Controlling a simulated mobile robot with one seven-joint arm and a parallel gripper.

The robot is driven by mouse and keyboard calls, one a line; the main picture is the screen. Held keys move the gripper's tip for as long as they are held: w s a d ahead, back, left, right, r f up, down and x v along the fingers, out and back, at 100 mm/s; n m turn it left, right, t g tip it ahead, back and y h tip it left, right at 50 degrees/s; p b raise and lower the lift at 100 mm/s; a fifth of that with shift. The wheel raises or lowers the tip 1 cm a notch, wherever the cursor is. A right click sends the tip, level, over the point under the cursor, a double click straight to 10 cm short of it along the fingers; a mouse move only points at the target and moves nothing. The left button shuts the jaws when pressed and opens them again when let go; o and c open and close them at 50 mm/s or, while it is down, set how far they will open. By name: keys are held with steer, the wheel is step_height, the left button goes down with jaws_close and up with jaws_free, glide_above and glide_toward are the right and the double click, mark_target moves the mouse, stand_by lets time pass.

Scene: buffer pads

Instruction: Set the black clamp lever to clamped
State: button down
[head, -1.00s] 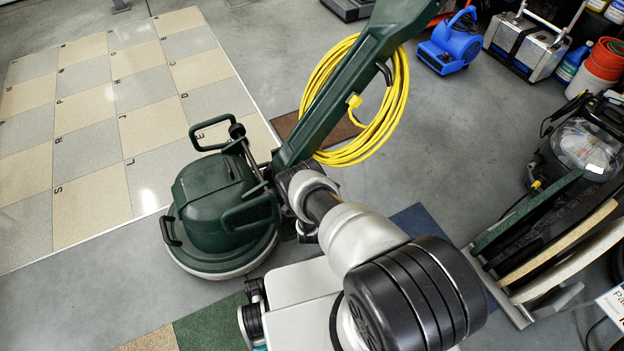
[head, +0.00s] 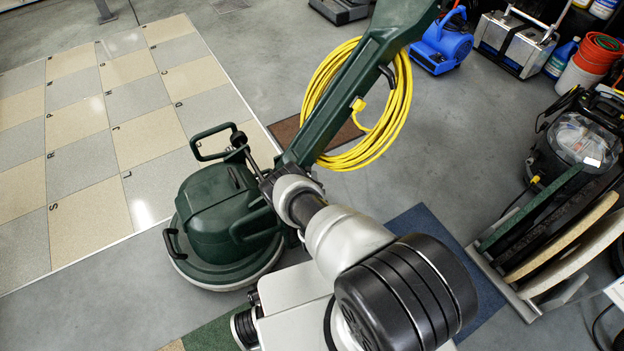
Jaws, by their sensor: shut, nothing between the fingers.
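The green floor machine (head: 224,215) stands on the grey floor, left of centre, with its long green handle (head: 345,92) leaning up to the right. A slim black lever with a knob (head: 238,139) sticks up by the handle's foot, behind the round housing. It looks like the clamp lever, but its setting is not clear. My arm (head: 345,235) reaches from the lower right to the handle's foot, its far end close to the lever's base. My gripper is hidden behind my own wrist, so any contact with the lever cannot be seen.
A yellow cable coil (head: 397,105) hangs on the handle. A green carry loop (head: 211,132) stands beside the lever. A rack of round pads (head: 560,250) is at the right. A blue blower (head: 441,48) stands behind. The chequered floor panel (head: 85,125) at the left is clear.

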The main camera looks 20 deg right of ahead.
steer(key=shift+s+a+r, duration=0.1)
steer(key=shift+a+r, duration=0.1)
steer(key=shift+a, duration=0.55)
steer(key=shift+s+a+r, duration=0.1)
steer(key=shift+a+r, duration=0.05)
steer(key=shift+a, duration=0.55)
